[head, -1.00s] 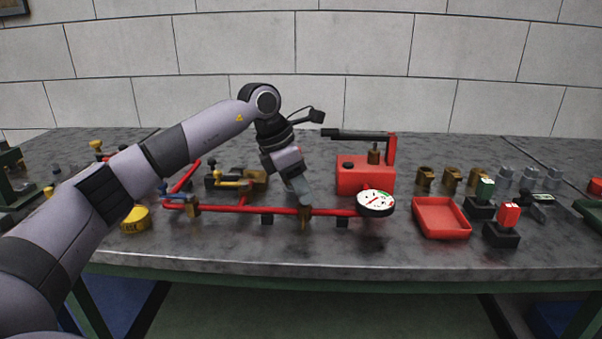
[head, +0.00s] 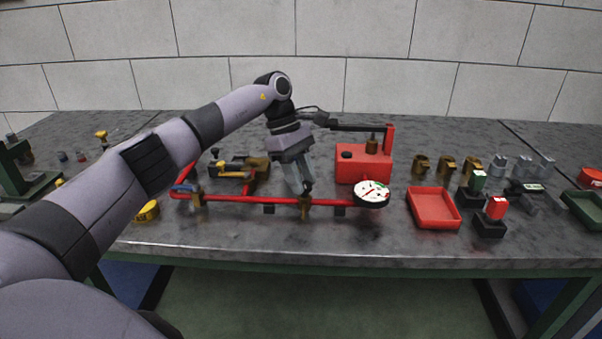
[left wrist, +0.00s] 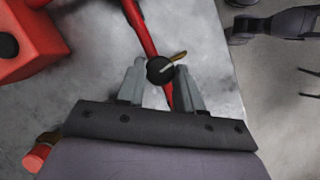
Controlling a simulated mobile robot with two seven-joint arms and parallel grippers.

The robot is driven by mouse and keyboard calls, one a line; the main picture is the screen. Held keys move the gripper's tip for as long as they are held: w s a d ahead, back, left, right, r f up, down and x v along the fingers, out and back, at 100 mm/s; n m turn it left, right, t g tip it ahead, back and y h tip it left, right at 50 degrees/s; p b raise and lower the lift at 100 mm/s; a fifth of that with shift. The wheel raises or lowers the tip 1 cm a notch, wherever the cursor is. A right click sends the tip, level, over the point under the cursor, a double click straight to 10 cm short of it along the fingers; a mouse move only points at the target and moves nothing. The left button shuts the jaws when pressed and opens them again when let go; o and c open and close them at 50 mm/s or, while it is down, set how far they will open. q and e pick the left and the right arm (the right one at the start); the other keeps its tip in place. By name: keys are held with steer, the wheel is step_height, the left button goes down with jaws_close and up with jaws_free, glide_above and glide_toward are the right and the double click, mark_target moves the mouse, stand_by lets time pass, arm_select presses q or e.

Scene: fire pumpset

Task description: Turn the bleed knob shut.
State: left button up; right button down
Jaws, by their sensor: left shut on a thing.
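The bleed knob (left wrist: 160,70) is a small round black knob with a pale mark on top, seen in the left wrist view on the red pipe (left wrist: 142,27). A brass piece (left wrist: 180,56) sticks out beside it. My left gripper (left wrist: 160,78) has one finger on each side of the knob and is shut on it. In the head view my left gripper (head: 304,190) points down at the pipe (head: 240,200) above a brass fitting (head: 305,208); its fingers hide the knob there. A round dial gauge (head: 372,193) sits at the pipe's right end. My right gripper is not in view.
A red tank (head: 362,166) with a black pump handle (head: 358,129) stands just behind and right of my gripper. A red tray (head: 433,209) and several fittings lie further right. The table's front strip is clear.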

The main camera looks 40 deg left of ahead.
arm_select(q)
steer(key=shift+w+m+g, duration=0.1)
steer(key=shift+m+g, duration=0.3)
steer(key=shift+m, duration=0.6)
steer(key=o, duration=1)
steer(key=shift+o, duration=0.2)
steer(key=v, duration=0.7)
steer(key=shift+r, duration=0.1)
